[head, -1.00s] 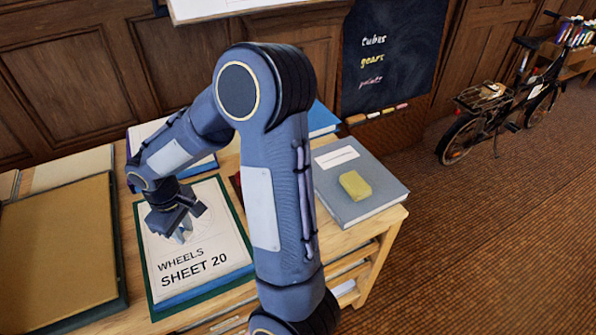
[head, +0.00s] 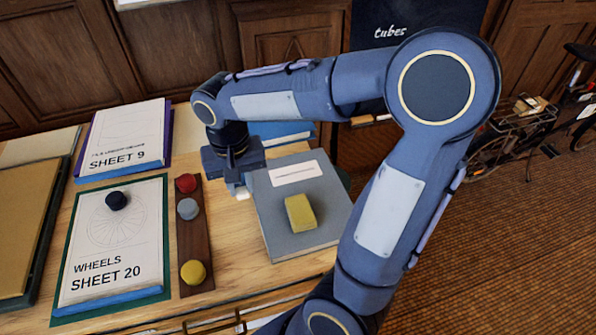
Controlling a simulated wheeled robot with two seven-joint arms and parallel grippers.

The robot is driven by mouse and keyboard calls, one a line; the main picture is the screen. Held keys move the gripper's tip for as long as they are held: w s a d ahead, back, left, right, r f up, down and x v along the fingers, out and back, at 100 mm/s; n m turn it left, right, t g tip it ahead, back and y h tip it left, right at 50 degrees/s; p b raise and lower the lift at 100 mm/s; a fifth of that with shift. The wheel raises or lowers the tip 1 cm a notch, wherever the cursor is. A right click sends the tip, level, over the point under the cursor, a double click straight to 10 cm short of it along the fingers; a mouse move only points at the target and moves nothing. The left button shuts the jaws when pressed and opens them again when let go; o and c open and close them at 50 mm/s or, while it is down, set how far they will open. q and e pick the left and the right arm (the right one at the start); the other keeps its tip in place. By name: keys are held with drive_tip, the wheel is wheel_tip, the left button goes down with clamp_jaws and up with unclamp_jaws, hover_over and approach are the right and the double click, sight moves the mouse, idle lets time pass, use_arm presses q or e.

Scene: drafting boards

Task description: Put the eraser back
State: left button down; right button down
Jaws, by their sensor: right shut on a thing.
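My right gripper (head: 237,188) is shut, low beside the upper left edge of a grey book (head: 283,237). A small pale thing (head: 242,194) shows at its fingertips. It is mostly hidden, and I cannot tell whether it is an eraser. A yellow block (head: 300,212), which looks like an eraser or sponge, lies on the grey book, apart from the gripper. Sheet 20 (head: 115,278) lies at the left with a dark knob-shaped weight (head: 118,200) on its wheel drawing. My left gripper is not in view.
A dark wooden strip (head: 194,239) holds red (head: 186,183), grey (head: 187,209) and yellow (head: 193,272) knobs. Sheet 9 (head: 128,140) lies behind. A blue book (head: 283,132) is behind the gripper. A chalkboard (head: 385,22) and a bicycle (head: 522,118) stand beyond. Bare wood (head: 235,245) lies between strip and grey book.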

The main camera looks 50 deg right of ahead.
drive_tip(key=w+d+f, duration=0.4)
drive_tip(key=d, duration=0.5)
hover_over(272, 183)
drive_tip(key=f, duration=0.4)
drive_tip(key=shift+s+a+f+p, duration=0.1)
drive_tip(key=shift+a+f+p, duration=0.3)
drive_tip(key=shift+d+f, duration=0.15)
drive_tip(key=f, duration=0.3)
drive_tip(key=shift+w+d+f, duration=0.2)
drive_tip(key=shift+d, duration=0.05)
drive_tip(key=shift+f, duration=0.2)
drive_tip(key=shift+f, duration=0.2)
drive_tip(key=c, duration=1.2)
unclamp_jaws()
drive_tip(key=shift+c, duration=0.2)
